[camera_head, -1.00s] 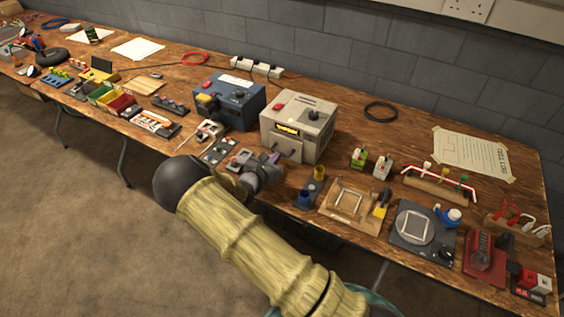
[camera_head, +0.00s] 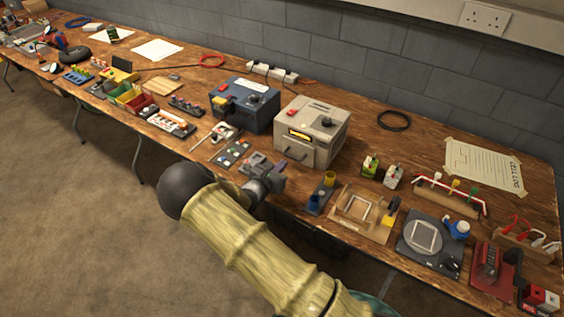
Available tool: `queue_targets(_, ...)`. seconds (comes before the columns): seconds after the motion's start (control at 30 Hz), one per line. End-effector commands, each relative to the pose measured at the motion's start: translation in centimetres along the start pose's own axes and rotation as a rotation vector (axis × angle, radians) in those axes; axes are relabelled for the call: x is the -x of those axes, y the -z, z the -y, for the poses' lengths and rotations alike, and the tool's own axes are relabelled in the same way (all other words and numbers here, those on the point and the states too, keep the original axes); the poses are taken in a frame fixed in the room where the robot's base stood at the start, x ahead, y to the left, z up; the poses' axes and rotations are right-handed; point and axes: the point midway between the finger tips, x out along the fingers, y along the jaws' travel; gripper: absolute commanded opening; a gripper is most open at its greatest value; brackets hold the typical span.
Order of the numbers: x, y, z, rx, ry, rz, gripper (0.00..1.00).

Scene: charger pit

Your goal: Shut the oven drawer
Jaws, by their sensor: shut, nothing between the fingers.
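The beige box that looks like the oven (camera_head: 312,131) stands near the middle of the bench. It has a red button, a dark knob on top and a lit amber strip on its front. A handle (camera_head: 286,158) shows low on its front; how far the drawer stands out is hard to tell from here. My gripper (camera_head: 281,171) is shut and empty, just in front of and below the handle, over the bench's front edge. I cannot tell whether it touches the drawer. My arm hides part of the bench edge.
A blue box (camera_head: 243,105) with a red button stands just left of the oven. A small panel (camera_head: 233,153) lies left of my gripper. A blue and yellow cup stand (camera_head: 322,192) and wooden tray (camera_head: 361,216) are to the right. Bare bench lies behind the oven.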

Motion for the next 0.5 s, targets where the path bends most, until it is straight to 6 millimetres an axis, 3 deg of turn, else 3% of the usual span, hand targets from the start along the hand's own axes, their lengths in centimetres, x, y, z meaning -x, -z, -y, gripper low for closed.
queue_targets(0.5, 10.1, 0.4, -0.5, 0.005, -0.011, -0.007, 0.0)
